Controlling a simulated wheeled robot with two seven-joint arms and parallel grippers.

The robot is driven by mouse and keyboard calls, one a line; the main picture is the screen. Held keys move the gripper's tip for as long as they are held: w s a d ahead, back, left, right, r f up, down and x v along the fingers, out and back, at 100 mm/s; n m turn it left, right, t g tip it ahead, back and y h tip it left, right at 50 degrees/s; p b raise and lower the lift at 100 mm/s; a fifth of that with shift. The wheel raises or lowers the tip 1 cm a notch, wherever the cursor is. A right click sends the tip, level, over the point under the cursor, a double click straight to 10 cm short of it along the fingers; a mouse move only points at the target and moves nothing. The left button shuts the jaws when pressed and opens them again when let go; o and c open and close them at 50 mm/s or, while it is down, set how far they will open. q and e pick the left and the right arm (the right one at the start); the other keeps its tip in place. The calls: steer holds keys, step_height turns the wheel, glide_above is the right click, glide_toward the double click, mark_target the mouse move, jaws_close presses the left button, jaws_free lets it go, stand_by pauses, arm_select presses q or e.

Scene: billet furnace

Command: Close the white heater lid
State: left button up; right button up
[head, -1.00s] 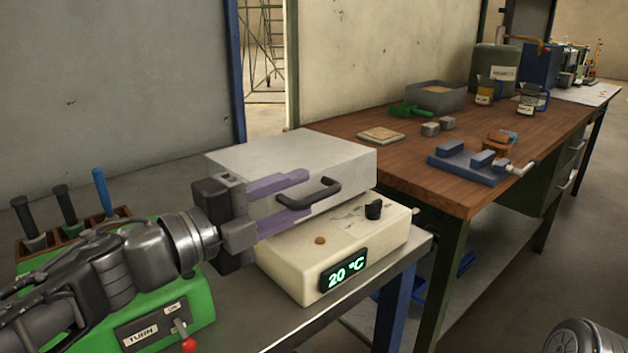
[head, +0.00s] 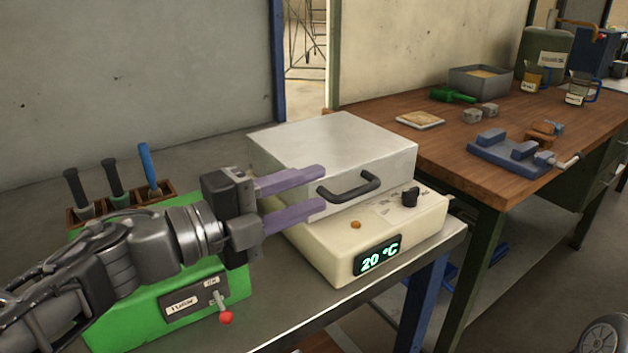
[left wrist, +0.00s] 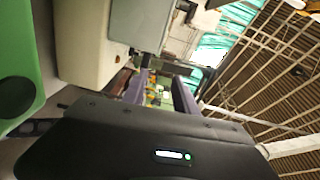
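The heater has a cream base (head: 325,255) with a display reading 20 °C, a knob and a small orange button. Its light grey-white lid (head: 335,148) lies down on the base, with a dark handle (head: 349,187) on the front. My left gripper (head: 322,188) is open, its two purple fingers apart and empty, in front of the lid's left part and near the handle. Whether it touches the lid is unclear. In the left wrist view the heater base (left wrist: 92,45) and lid (left wrist: 140,24) show beside the fingers. My right gripper is out of view.
A green box (head: 205,290) with a red-tipped lever stands left of the heater, below my left arm. A tool rack (head: 125,200) is behind it. The wooden bench (head: 450,155) at right carries a blue vise (head: 510,152), a grey bin (head: 480,80) and small blocks.

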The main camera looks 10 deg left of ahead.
arm_select(q)
steer(key=p+v, duration=0.2)
steer(key=v, duration=0.4)
steer(key=shift+a, duration=0.45)
stand_by(0.4)
steer(key=shift+s+d, duration=0.1)
